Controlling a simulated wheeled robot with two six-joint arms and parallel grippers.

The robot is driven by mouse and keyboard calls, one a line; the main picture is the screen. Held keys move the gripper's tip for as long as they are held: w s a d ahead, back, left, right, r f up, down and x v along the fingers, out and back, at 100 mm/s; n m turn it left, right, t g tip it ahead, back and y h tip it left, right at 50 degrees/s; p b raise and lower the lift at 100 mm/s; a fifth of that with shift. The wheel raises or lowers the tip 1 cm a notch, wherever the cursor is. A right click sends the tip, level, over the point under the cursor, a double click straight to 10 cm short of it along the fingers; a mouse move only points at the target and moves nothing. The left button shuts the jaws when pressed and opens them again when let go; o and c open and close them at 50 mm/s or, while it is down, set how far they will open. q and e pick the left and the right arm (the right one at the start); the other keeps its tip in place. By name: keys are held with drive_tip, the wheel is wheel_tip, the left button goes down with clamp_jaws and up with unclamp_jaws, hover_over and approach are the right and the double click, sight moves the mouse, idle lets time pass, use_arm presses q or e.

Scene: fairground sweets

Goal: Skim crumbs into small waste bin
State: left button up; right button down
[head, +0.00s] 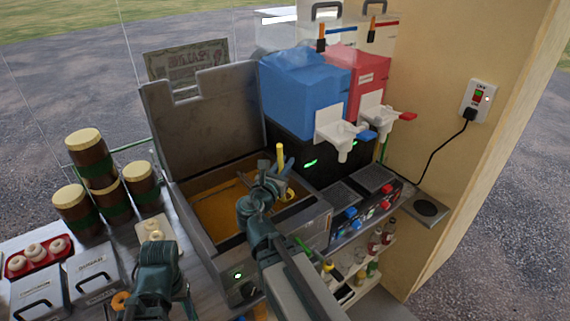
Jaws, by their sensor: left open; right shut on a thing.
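The fryer (188,208) stands in the middle with its grey lid (200,125) up and orange-brown oil (215,212) in its vat. My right gripper (271,172) is over the right side of the vat, shut on a tool with a yellow handle (281,154), which stands upright. Crumbs are too small to tell. I cannot make out a small waste bin.
Stacked brown jars (90,158), a red tray of doughnuts (38,258) and lidded grey boxes (95,273) crowd the left counter. A drink machine with blue (300,88) and red (368,75) tanks stands behind right. Bottles (375,242) fill a low right shelf.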

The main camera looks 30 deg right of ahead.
wheel_tip(320, 180, up, 9)
drive_tip(key=p, duration=0.8)
idle(0.5)
